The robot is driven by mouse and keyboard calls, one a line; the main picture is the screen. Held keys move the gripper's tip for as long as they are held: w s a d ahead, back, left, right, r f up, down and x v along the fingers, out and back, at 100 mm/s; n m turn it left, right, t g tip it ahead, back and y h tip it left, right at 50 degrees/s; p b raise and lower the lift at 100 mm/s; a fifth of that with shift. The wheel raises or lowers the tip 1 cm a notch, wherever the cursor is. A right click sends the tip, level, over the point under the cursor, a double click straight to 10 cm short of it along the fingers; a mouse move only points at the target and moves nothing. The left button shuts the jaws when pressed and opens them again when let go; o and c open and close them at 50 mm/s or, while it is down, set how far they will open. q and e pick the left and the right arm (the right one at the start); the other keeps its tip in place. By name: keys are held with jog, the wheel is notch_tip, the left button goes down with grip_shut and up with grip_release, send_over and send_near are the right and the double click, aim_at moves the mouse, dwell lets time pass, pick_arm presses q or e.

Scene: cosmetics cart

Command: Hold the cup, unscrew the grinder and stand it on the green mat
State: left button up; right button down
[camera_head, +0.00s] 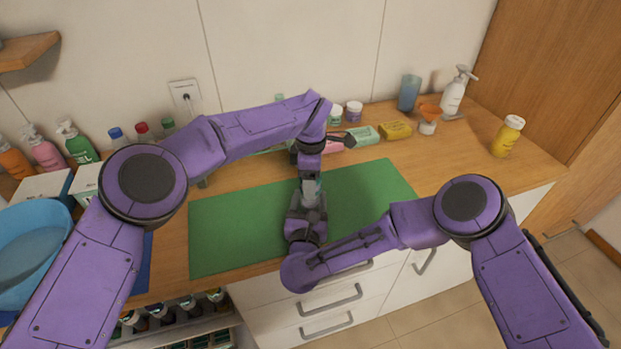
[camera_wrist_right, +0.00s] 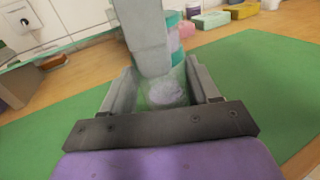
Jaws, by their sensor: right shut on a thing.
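A clear, greenish cup (camera_wrist_right: 165,92) with a pale round base or content is between the fingers of my right gripper (camera_wrist_right: 163,84). My right gripper is shut on it above the green mat (camera_head: 230,225). In the head view the right gripper (camera_head: 309,196) points away from me, over the middle of the mat. My left gripper (camera_head: 310,170) comes down from above, directly over the right one. Its grey body covers the top of the cup, so its jaws are hidden. Teal and pink bands show behind it in the right wrist view; I cannot tell whether they are the grinder.
Soap bars, including a yellow one (camera_head: 396,130), jars and a blue tumbler (camera_head: 409,93) line the back. A white pump bottle (camera_head: 453,95) and a yellow bottle (camera_head: 508,136) stand right. A blue basin (camera_head: 30,245) is at left. The mat's left and right parts are clear.

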pick_arm(q)
jog(key=shift+c, duration=0.6)
jog(key=n, duration=0.3)
jog(key=o, duration=1.1)
jog(key=shift+o, duration=0.2)
jog(key=shift+r, duration=0.15)
